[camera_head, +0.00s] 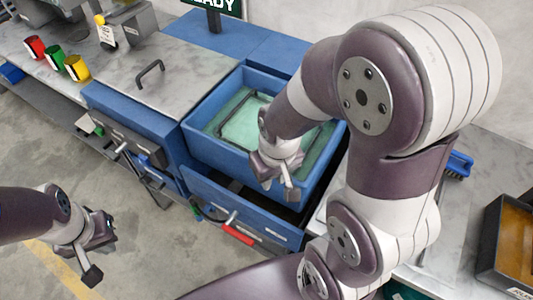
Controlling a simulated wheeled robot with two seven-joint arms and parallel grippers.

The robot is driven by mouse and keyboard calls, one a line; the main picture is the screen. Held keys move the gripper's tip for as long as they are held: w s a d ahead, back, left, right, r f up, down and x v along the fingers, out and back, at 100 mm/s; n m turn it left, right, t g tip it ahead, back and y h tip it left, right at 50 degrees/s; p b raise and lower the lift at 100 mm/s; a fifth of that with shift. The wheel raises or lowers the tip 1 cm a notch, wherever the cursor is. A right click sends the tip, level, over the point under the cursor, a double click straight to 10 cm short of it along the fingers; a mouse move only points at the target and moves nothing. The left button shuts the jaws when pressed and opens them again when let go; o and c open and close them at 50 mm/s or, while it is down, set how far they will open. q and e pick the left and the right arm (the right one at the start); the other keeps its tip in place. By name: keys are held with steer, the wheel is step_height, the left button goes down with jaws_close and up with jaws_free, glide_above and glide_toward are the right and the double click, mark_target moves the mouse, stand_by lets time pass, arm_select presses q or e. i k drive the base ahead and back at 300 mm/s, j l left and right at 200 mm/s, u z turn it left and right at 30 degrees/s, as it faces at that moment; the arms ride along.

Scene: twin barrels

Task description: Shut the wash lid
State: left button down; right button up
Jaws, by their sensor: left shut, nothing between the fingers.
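A blue wash tub (205,152) stands open in the middle of the head view, with pale green contents (235,122) and a dark frame inside. A marbled grey panel with a black handle (150,70) lies flat to its left; I cannot tell whether this is the wash lid. My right gripper (276,178) hangs over the tub's front side, and I cannot tell whether it touches it or how far its fingers are apart. My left gripper (98,248) is shut and empty, over the floor at lower left, away from the tub.
An open blue drawer (240,205) with a red-handled tool (236,234) juts out below the tub. Red (35,47), green (54,57) and yellow (76,67) cups stand at upper left. An amber-filled tray (515,245) is at right. My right arm hides much of the right side.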

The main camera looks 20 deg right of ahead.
mark_target(170, 76)
steer(key=i+j+u, duration=0.15)
steer(key=i+j, duration=0.2)
steer(key=i+j+u, duration=0.15)
steer(key=i, duration=0.3)
steer(key=j, duration=0.1)
